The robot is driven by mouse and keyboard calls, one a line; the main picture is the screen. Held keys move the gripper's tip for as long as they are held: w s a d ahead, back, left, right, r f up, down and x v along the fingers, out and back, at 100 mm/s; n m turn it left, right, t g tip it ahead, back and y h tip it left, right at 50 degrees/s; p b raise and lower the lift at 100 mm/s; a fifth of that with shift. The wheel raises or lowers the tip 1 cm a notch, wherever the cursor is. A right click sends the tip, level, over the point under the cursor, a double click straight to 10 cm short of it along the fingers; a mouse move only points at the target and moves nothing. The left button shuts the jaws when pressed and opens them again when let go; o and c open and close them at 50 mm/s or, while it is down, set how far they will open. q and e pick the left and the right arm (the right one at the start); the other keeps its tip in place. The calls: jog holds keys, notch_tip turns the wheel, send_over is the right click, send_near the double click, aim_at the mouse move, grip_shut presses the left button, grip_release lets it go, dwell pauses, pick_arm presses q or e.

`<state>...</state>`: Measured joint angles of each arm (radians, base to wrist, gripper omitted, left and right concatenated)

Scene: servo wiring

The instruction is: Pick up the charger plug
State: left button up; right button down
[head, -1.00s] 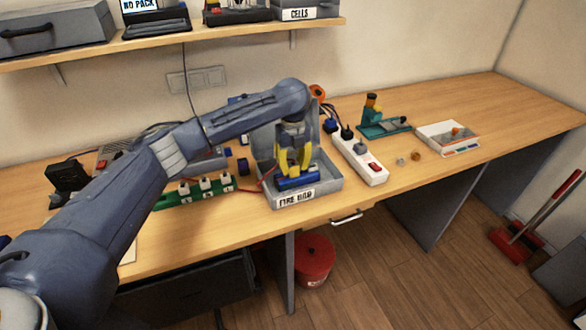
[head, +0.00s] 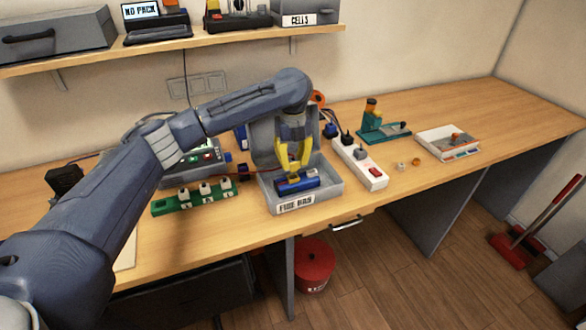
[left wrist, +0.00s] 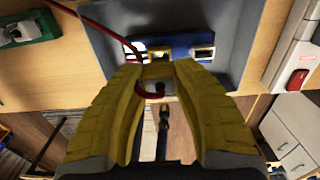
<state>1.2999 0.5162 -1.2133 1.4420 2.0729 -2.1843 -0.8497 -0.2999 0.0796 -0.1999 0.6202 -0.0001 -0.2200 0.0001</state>
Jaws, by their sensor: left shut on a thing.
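My left gripper (head: 294,175) has yellow fingers and is above the grey box labelled as a fire bag (head: 330,196). A blue battery pack (head: 305,183) lies in that box, below the fingertips. In the left wrist view the fingers (left wrist: 160,70) are closed around a small piece at the end of a red wire, which I take to be the charger plug (left wrist: 159,87). The fingers hide most of it. The battery (left wrist: 190,43) shows just beyond the fingertips; a gap cannot be measured there. My right gripper is out of view.
A green board with white sockets (head: 195,199) lies left of the box. A white power strip (head: 360,165) stands close to its right, and the box's lid stands open behind. A teal tool (head: 383,133) and a white tray (head: 447,141) are farther right. The right table end is clear.

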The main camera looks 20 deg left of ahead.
aim_at(293, 159)
pick_arm(q)
notch_tip(293, 159, up, 16)
dwell(0.4)
dwell(0.3)
jog(key=shift+r, duration=0.1)
